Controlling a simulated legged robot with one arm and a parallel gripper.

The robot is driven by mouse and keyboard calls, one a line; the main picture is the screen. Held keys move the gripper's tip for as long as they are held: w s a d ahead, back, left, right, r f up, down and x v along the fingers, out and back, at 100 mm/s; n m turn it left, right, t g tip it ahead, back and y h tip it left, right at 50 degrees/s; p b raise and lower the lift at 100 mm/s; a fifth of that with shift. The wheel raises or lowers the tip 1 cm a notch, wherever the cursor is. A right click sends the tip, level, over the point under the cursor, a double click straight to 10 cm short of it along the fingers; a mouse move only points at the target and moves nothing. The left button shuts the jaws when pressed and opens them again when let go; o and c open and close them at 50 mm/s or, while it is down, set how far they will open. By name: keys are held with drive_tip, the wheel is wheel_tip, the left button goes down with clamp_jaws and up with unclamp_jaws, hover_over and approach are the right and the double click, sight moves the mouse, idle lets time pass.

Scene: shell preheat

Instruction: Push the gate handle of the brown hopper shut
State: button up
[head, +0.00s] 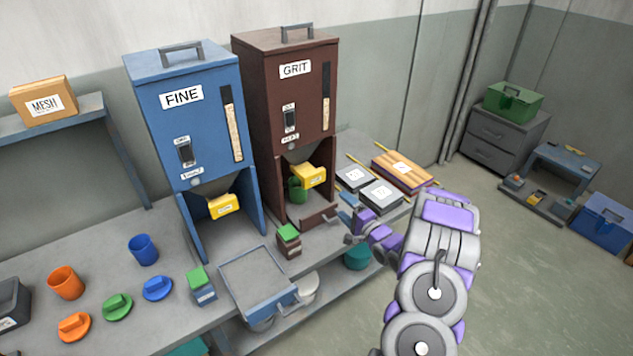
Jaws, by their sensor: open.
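The brown hopper (287,95), labelled GRIT, stands at the back of the bench, right of the blue hopper. Its yellow gate handle (313,174) sticks out below the body, under the funnel. A green cup (297,189) stands under the gate, partly hidden by the handle and the frame. My gripper (349,217) is open and seems empty, to the right of and below the handle in the picture, apart from it. The jaws are small here, and their exact distance from the hopper's frame is hard to tell.
The blue hopper (185,110), labelled FINE, has its own yellow handle (222,206). A small green-topped box (288,240) stands in front of the brown hopper. A tray (256,276) lies nearer. Flat boxes (381,194) lie to the right, close behind my gripper.

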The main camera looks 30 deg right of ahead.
sight(315, 181)
drive_tip(key=w+b, duration=0.1)
drive_tip(key=w, duration=0.4)
drive_tip(key=w+b, duration=0.1)
drive_tip(key=w, duration=0.5)
drive_tip(key=w+b, duration=0.1)
drive_tip(key=w, duration=0.4)
drive_tip(key=shift+w+a, duration=0.3)
drive_tip(key=shift+w, duration=0.05)
drive_tip(key=shift+c, duration=0.4)
drive_tip(key=shift+f, duration=0.15)
drive_tip(key=c, duration=1.3)
